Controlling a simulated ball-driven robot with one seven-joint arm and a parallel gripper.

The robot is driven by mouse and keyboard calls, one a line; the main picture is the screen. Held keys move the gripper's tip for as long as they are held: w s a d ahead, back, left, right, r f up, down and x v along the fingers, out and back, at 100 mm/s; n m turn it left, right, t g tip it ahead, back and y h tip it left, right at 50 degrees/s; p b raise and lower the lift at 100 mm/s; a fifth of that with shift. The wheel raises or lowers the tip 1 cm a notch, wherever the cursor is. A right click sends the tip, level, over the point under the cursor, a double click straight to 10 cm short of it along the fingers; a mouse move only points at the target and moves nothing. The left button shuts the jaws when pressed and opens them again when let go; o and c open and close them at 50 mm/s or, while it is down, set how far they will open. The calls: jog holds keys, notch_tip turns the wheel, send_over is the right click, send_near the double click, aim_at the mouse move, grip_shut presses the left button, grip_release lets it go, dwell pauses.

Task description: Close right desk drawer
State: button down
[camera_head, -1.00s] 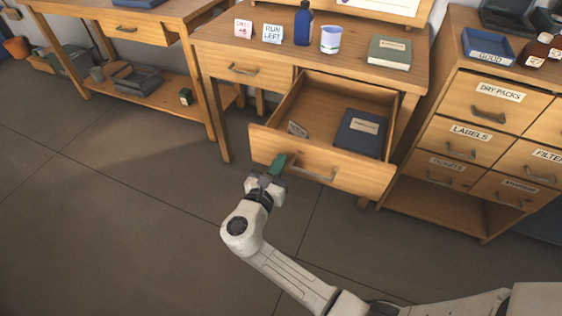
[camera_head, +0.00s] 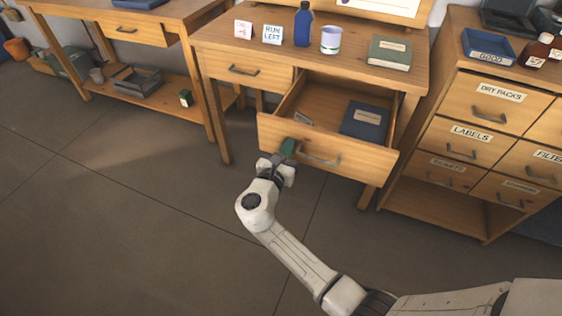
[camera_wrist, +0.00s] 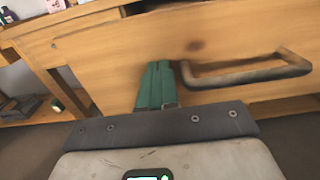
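The right desk drawer (camera_head: 330,149) is pulled partly out of the wooden desk (camera_head: 213,38). My gripper (camera_head: 289,148) is at the drawer front, left of the handle. In the wrist view its green fingers (camera_wrist: 156,85) are together, with nothing seen between them. The tips are at or very near the wood; exact contact is hard to tell.
The left drawer (camera_head: 243,68) is shut. On the desktop stand a blue bottle (camera_head: 303,25), a cup (camera_head: 331,40), cards and a green book (camera_head: 390,53). A labelled cabinet (camera_head: 470,125) stands at the right. The floor in front is clear.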

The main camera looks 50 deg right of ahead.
aim_at(307, 118)
jog(key=b+x, duration=0.4)
jog(key=x, duration=0.5)
jog(key=b+x, duration=0.4)
jog(key=x, duration=0.6)
jog(key=b+x, duration=0.4)
jog(key=x, duration=0.5)
jog(key=shift+d+f+b, duration=0.25)
jog(key=shift+d+b, duration=0.05)
jog(key=shift+d, duration=0.05)
jog(key=shift+w+d+r+b, duration=0.1)
jog(key=shift+w+d+b, duration=0.2)
jog(key=shift+d, duration=0.15)
jog(key=shift+r, duration=0.15)
jog(key=shift+r, duration=0.15)
jog(key=shift+s+a+p, duration=0.25)
jog(key=shift+a+p, duration=0.15)
jog(key=shift+p, duration=0.1)
jog(key=p+v, duration=0.1)
jog(key=v, duration=0.3)
jog(key=p+v, duration=0.2)
jog(key=v, duration=0.3)
jog(key=p+v, duration=0.1)
jog(key=v, duration=0.3)
jog(key=shift+a+f+p, duration=0.2)
jog(key=shift+f+p, duration=0.05)
jog(key=shift+p, duration=0.05)
